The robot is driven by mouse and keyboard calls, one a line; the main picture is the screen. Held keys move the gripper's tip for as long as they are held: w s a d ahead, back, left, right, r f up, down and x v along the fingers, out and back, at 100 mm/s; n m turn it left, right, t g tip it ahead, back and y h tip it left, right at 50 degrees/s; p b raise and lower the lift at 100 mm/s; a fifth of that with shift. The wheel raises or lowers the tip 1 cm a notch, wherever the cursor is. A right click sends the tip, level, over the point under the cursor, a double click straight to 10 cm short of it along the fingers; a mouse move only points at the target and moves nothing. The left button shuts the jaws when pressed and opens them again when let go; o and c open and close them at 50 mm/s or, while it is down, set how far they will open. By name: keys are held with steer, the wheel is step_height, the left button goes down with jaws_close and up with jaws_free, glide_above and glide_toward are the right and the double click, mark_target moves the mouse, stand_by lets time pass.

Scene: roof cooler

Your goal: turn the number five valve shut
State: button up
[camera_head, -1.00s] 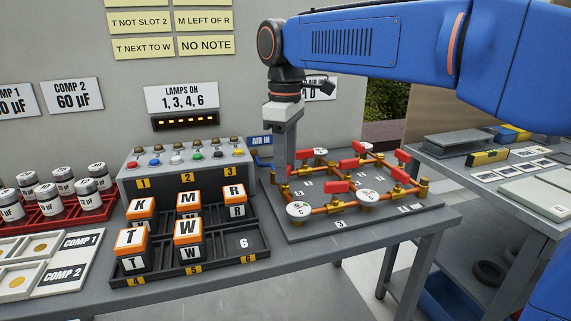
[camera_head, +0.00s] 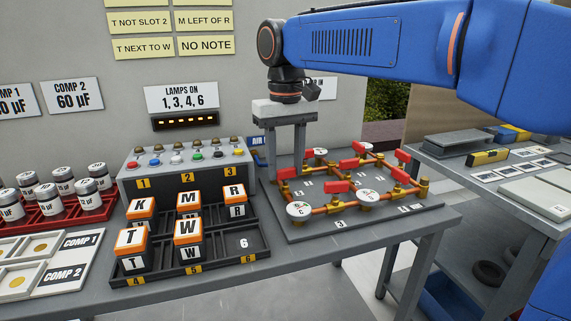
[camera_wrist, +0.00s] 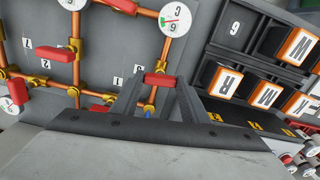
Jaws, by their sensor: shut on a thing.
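The valve board (camera_head: 412,215) carries copper pipes with brass fittings and several red valve handles. My gripper (camera_head: 286,172) is over the board's left side, pointing down, with its two fingers seen apart. Its fingers (camera_wrist: 160,90) also show in the wrist view, on either side of one red handle (camera_wrist: 160,80). That handle seems to lie across its pipe, between the jaws. A plate reading 1 (camera_wrist: 138,69) is beside it in the wrist view. I cannot make out a plate reading 5. Other red handles (camera_head: 337,187) stand free.
White gauges (camera_head: 298,210) stand on the board's front edge. A lamp box (camera_head: 185,175) and a dark slot tray (camera_head: 262,240) with lettered blocks are close on the left. A second table (camera_head: 480,180) stands at the right.

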mark_target(285, 169)
steer(key=shift+m, duration=0.4)
steer(key=o, duration=1.1)
steer(key=shift+c, duration=0.2)
step_height(285, 169, up, 17)
steer(key=shift+r, duration=0.2)
